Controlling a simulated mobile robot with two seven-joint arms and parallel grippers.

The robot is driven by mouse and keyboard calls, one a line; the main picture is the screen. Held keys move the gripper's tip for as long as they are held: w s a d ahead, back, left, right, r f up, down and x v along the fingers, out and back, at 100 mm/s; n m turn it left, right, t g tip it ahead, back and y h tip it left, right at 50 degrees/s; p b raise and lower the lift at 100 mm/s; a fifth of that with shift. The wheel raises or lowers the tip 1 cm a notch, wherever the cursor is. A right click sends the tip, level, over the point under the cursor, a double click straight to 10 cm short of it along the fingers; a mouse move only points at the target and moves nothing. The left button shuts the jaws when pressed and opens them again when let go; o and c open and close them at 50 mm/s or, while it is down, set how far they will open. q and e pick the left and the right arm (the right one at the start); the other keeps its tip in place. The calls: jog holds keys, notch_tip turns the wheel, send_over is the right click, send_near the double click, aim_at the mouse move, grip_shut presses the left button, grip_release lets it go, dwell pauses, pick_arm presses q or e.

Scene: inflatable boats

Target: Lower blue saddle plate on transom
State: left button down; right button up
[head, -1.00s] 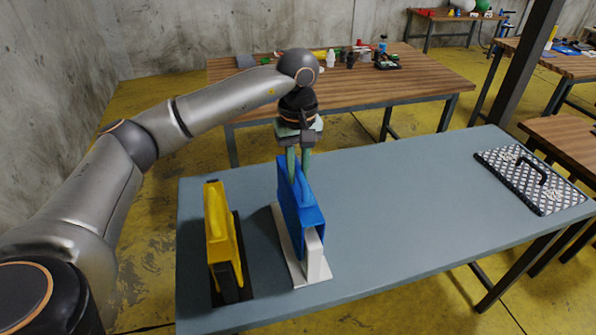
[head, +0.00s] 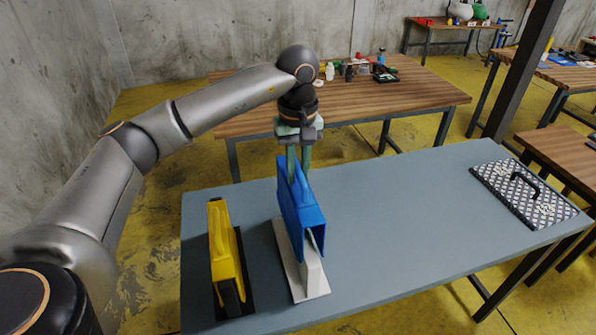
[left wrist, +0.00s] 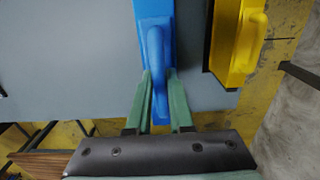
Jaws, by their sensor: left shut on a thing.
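The blue saddle plate (head: 298,203) is a hollow blue piece with a handle on top. My left gripper (head: 298,165) is shut on that handle from above. The handle between the green fingers (left wrist: 154,100) also shows in the left wrist view, with the blue plate (left wrist: 155,12) below. The white transom (head: 311,272) stands on a pale base on the table. The plate is over the transom, with its near end open and overlapping the transom's top. I cannot tell whether they touch. My right gripper is not in view.
A yellow handled piece (head: 226,250) stands on a dark base just left of the transom. A checkered plate with a black handle (head: 525,192) lies at the far right of the grey table (head: 400,210). The table between is clear. A wooden table (head: 410,105) with small objects stands behind.

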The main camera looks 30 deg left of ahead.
pick_arm(q)
jog(key=shift+r+p, duration=1.75)
jog(key=shift+r, duration=0.8)
jog(key=shift+f, duration=0.1)
